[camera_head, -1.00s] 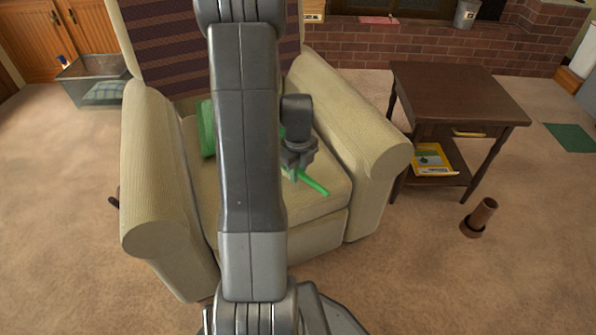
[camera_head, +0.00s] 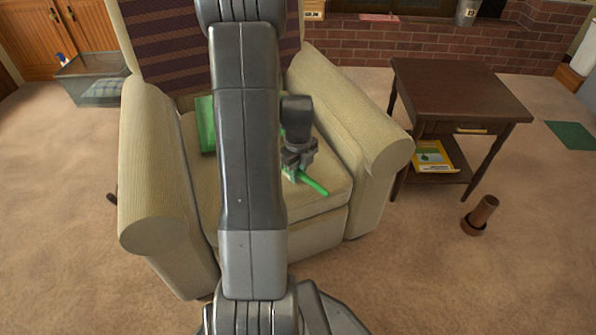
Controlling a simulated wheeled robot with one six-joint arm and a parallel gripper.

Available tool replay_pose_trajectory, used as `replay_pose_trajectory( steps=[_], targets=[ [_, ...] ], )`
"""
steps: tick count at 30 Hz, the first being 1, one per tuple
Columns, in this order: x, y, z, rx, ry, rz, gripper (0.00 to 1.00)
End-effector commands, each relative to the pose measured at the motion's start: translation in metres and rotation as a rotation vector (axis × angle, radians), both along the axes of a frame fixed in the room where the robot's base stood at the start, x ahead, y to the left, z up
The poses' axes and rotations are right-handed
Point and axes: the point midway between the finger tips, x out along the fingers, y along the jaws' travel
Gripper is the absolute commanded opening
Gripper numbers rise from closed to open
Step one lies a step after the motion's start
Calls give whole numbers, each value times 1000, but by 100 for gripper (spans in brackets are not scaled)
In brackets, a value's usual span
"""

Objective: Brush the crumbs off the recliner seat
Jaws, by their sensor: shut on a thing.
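The recliner (camera_head: 160,225) is cream with a dark striped back, and it faces me. Its seat (camera_head: 318,205) shows on both sides of my arm, which hides the middle. My gripper (camera_head: 295,174) is over the right part of the seat, shut on a green-handled brush (camera_head: 315,186). The handle's end sticks out to the lower right. A green piece (camera_head: 207,125) shows left of my arm at the back of the seat; my arm hides whether it belongs to the brush. I cannot make out any crumbs on the visible part of the seat.
A dark wooden side table (camera_head: 455,88) stands right of the recliner, with a yellow book (camera_head: 432,157) on its lower shelf. A clear bin (camera_head: 92,82) is at the back left. The armrests (camera_head: 365,130) flank the seat.

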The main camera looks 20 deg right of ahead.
Motion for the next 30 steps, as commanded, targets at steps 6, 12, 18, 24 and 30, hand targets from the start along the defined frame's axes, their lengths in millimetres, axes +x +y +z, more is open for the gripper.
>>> replay_pose_trajectory(
  steps=[6, 12, 18, 24, 30],
  targets=[
    [0, 0, -3, 0, 0, 0, 3],
    [1, -9, -2, 0, 0, -2, 3],
    [4, -27, 0, 0, -1, -3, 3],
    [6, -40, 0, 0, 0, -1, 3],
    [6, -38, -4, 0, 0, 1, 3]
  ],
)
